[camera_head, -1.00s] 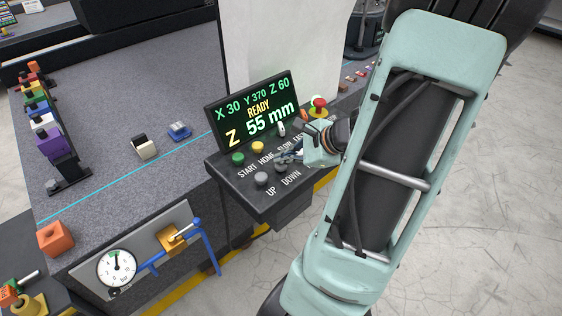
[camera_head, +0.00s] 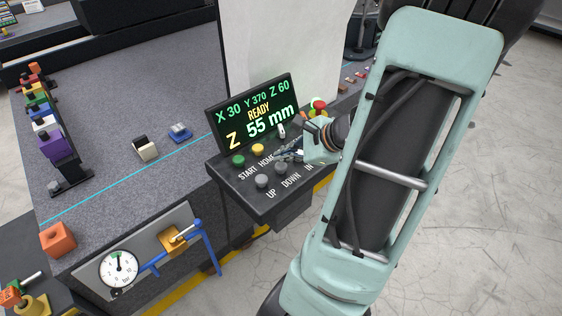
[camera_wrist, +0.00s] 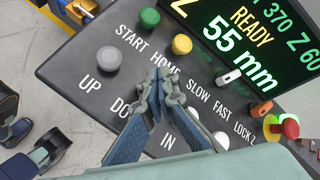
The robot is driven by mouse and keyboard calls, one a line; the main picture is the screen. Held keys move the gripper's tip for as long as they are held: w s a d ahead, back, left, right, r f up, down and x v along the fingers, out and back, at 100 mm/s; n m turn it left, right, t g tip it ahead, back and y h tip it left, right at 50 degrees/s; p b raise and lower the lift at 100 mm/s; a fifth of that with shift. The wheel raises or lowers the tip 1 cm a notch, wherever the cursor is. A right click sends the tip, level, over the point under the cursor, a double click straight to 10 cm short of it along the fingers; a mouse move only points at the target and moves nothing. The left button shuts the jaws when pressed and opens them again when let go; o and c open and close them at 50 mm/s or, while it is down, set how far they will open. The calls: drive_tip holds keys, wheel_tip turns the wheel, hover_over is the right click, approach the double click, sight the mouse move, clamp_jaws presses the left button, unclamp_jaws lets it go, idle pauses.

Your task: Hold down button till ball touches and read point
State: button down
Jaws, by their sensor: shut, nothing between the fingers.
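The control panel (camera_head: 240,187) has a tilted display (camera_head: 253,112) reading X 30, Y 370, Z 60, READY and Z 55 mm. The grey UP button (camera_head: 262,181) and grey DOWN button (camera_head: 281,168) are on its near side. In the wrist view the UP button (camera_wrist: 108,59) is clear, left of my gripper (camera_wrist: 165,76); the DOWN button is hidden behind the fingers. My gripper (camera_head: 279,156) is shut and empty over the panel, between the labels. Whether it touches the panel cannot be told. I cannot make out the ball.
The green START button (camera_wrist: 149,18) and yellow HOME button (camera_wrist: 182,44) are close to my fingertips. A granite bed (camera_head: 110,85) with coloured blocks lies left.

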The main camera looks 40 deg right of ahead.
sight(283, 166)
drive_tip(key=shift+r, duration=0.1)
drive_tip(key=shift+r+p, duration=1.9)
drive_tip(key=shift+r, duration=0.6)
